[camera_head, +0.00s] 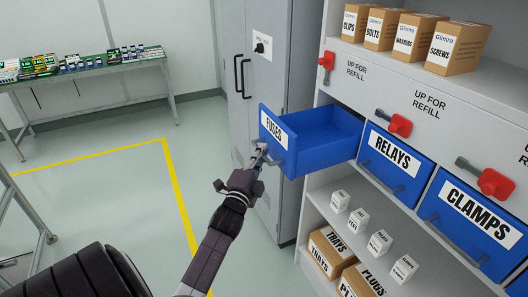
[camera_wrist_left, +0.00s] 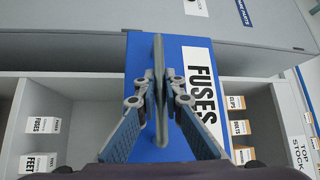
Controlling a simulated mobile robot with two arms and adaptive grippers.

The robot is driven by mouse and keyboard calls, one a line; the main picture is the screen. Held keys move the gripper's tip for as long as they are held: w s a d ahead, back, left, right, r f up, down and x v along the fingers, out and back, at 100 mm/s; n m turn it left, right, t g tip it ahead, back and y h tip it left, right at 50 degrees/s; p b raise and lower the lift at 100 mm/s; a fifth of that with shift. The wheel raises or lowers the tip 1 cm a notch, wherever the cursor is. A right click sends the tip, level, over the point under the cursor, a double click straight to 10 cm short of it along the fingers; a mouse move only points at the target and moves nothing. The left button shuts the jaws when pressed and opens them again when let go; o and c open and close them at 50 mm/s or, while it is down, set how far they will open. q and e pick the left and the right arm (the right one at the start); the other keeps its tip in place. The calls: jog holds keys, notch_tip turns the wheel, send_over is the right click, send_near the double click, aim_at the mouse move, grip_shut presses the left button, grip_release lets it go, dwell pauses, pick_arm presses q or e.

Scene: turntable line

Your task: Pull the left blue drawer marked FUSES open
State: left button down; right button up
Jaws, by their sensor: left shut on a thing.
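The left blue drawer marked FUSES (camera_head: 318,129) stands pulled out from the shelf unit, and its visible inside looks empty. Its front with the white label also fills the middle of the left wrist view (camera_wrist_left: 190,52). My left gripper (camera_head: 262,158) is at the drawer's front, shut on the drawer's handle (camera_wrist_left: 160,90). The handle bar runs between the two fingers in the left wrist view. The fingers hide part of the handle. My right gripper is in neither view.
Blue drawers marked RELAYS (camera_head: 396,164) and CLAMPS (camera_head: 474,222) are shut to the right. Red levers (camera_head: 399,124) sit above them. A grey cabinet (camera_head: 248,100) stands left of the open drawer. Small white boxes (camera_head: 357,221) stand on the shelf below. Floor is clear at left.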

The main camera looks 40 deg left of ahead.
pick_arm(q)
jog(key=shift+f, duration=0.1)
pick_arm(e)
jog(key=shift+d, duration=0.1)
pick_arm(q)
jog(key=c, duration=2)
grip_release()
jog(key=shift+c, duration=0.2)
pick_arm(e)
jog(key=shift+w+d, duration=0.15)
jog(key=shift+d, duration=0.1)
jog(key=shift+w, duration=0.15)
pick_arm(q)
jog(key=v, duration=1.2)
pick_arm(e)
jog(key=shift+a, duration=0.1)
pick_arm(q)
jog(key=shift+w, duration=0.1)
